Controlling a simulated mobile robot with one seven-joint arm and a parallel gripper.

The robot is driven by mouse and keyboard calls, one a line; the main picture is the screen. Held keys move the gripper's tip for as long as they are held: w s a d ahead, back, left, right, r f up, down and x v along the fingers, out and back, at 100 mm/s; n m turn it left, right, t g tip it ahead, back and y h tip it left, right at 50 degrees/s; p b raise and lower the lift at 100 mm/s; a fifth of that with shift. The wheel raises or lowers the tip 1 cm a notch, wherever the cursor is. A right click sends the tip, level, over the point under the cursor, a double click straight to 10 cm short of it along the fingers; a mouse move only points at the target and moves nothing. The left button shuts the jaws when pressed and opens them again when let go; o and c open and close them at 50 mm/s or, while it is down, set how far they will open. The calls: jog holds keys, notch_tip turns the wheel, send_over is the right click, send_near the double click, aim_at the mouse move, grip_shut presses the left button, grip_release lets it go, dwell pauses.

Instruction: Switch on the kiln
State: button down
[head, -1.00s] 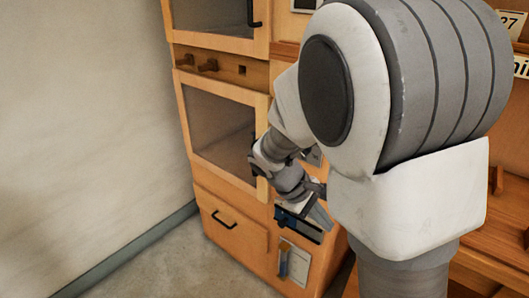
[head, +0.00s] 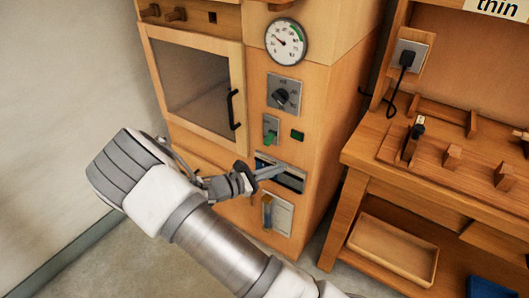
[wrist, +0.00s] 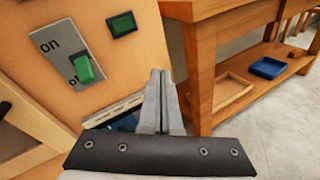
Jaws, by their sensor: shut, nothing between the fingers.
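The kiln is an orange-brown wooden cabinet (head: 325,120) with a glass-windowed door (head: 195,75). On its front panel a grey switch plate carries a green lever (head: 270,138). In the wrist view the plate (wrist: 50,42) reads "on" at the top, and the green lever (wrist: 85,70) sits at the lower end, over a partly hidden "o…" label. A small dark green lamp (wrist: 122,24) is to its right and looks unlit. My gripper (head: 283,169) is shut and empty, below the green lever. Its fingertips (wrist: 160,75) show right of and slightly below the lever, apart from it.
Above the switch are a knob (head: 281,97) and a round gauge (head: 286,42). Below are a dark slot panel (head: 292,180) and a plate with a yellow-and-blue lever (head: 267,210). A black door handle (head: 233,110) protrudes at left. A wooden bench (head: 375,160) stands at right.

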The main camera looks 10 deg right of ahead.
aim_at(269, 139)
jog(key=w+a+f+n+t+y, duration=0.1)
jog(key=w+a+f+n+t, duration=0.3)
jog(key=a+f+n+t, duration=0.2)
jog(key=shift+w+a+f+n+t+b, duration=0.15)
jog(key=shift+w+a+n+t+b, duration=0.2)
jog(key=shift+n+t, duration=0.75)
jog(key=shift+s, duration=0.1)
jog(key=b+x, duration=0.2)
jog(key=x, duration=0.7)
jog(key=shift+d+f, duration=0.15)
jog(key=shift+d, duration=0.1)
jog(key=shift+s+a+r+b, duration=0.1)
jog(key=shift+a+r+b, duration=0.1)
jog(key=shift+r, duration=0.45)
jog(key=shift+s+a+r+b, duration=0.15)
jog(key=shift+a+r, duration=0.05)
jog(key=shift+r, duration=0.45)
jog(key=shift+s+a+r+b, duration=0.1)
jog(key=shift+a+r+b, duration=0.1)
jog(key=shift+r, duration=0.45)
jog(key=shift+r+p, duration=0.2)
jog(key=shift+p, duration=0.3)
